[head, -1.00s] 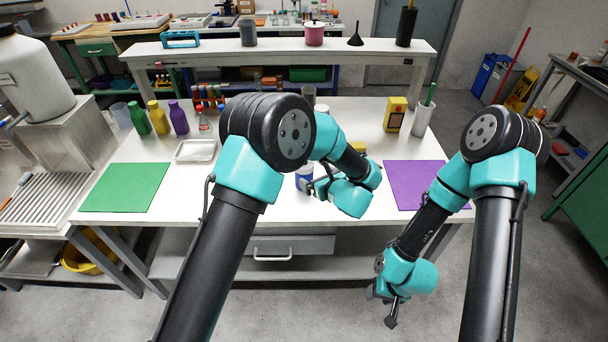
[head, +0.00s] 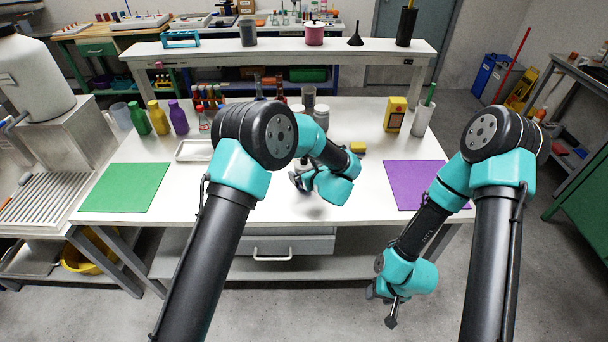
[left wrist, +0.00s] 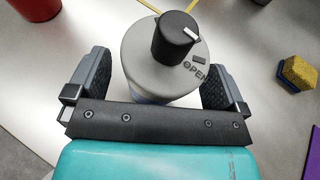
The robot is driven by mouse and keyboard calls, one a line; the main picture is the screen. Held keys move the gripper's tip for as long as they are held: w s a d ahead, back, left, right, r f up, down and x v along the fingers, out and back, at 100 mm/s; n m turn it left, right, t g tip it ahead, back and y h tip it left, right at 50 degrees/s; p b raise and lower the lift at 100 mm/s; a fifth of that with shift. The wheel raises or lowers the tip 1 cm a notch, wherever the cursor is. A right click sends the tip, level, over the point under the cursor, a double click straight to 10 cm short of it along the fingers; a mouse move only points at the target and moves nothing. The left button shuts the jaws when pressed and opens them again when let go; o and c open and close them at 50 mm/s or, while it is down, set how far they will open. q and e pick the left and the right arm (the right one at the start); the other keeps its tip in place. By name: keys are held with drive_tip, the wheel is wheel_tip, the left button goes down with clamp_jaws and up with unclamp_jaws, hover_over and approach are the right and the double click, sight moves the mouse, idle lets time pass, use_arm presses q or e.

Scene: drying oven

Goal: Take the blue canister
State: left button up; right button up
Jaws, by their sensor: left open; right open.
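In the left wrist view, a canister with a grey lid (left wrist: 140,62), a black knob and the word OPEN stands between my left fingers, seen from above. A little blue shows below its lid rim, so it appears to be the blue canister. My left gripper (left wrist: 160,75) is open around it, with a finger on each side; contact is not clear. In the head view my left gripper (head: 299,181) is low over the middle of the table, and my arm hides the canister. My right gripper (head: 386,306) is open and empty, in front of the table's front edge.
A yellow sponge (head: 358,148) and a purple mat (head: 414,184) lie to the right. A green mat (head: 126,187) and a white tray (head: 195,151) lie to the left. A yellow box (head: 395,114) stands at the back right.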

sight(305, 164)
use_arm(q)
drive_tip(key=shift+w+a+f, duration=0.25)
drive_tip(key=shift+w, duration=0.25)
drive_tip(key=shift+c, duration=0.5)
drive_tip(key=c, duration=1)
drive_tip(key=shift+r, duration=0.15)
drive_tip(key=shift+r, duration=0.5)
drive_tip(key=shift+s+r, duration=0.2)
drive_tip(key=shift+r, duration=0.4)
drive_tip(key=shift+s+r, duration=0.2)
drive_tip(key=shift+r, duration=0.4)
drive_tip(key=s, duration=0.5)
drive_tip(key=s+r, duration=0.1)
drive_tip(key=s, duration=0.9)
drive_tip(key=shift+s+r, duration=0.15)
drive_tip(key=shift+r, duration=0.05)
